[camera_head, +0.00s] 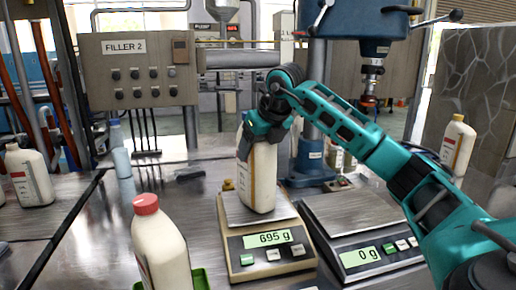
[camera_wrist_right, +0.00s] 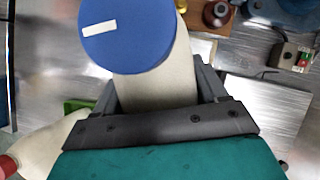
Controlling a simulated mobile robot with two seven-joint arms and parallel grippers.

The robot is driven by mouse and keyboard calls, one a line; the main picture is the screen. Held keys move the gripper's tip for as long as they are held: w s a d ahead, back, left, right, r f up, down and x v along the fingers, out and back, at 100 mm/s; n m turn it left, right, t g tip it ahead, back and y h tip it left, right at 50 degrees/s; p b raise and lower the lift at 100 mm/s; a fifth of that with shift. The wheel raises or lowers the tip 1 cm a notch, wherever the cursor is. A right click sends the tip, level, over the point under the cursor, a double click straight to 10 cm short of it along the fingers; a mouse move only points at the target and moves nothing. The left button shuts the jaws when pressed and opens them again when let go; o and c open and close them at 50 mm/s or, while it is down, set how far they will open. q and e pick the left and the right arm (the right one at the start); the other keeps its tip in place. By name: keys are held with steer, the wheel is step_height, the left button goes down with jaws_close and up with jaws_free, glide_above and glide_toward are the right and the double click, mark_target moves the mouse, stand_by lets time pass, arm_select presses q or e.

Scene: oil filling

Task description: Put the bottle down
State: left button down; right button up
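A cream bottle (camera_head: 262,180) stands upright on the pan of the left scale (camera_head: 268,244), whose display reads 695 g. My right gripper (camera_head: 256,140) is at the bottle's upper part, with its fingers on either side. The right wrist view shows the bottle body (camera_wrist_right: 160,85) between the fingers, which look closed against it. A blue round cap-like piece (camera_wrist_right: 128,32) with a white mark covers its top there. In the head view the arm hides the bottle's top. My left gripper is not in view.
The right scale (camera_head: 355,216) is empty and reads 0 g. A red-capped bottle (camera_head: 162,248) is at the front left, by a green tray (camera_head: 201,279). Other bottles stand at far left (camera_head: 29,176) and right (camera_head: 457,148). A blue press column (camera_head: 316,110) rises behind the scales.

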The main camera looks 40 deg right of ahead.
steer(key=o, duration=0.4)
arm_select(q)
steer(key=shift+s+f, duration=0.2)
arm_select(e)
steer(key=shift+r, duration=0.15)
arm_select(q)
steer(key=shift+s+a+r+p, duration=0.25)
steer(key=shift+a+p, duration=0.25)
steer(key=shift+p, duration=0.55)
arm_select(e)
steer(key=v, duration=1.2)
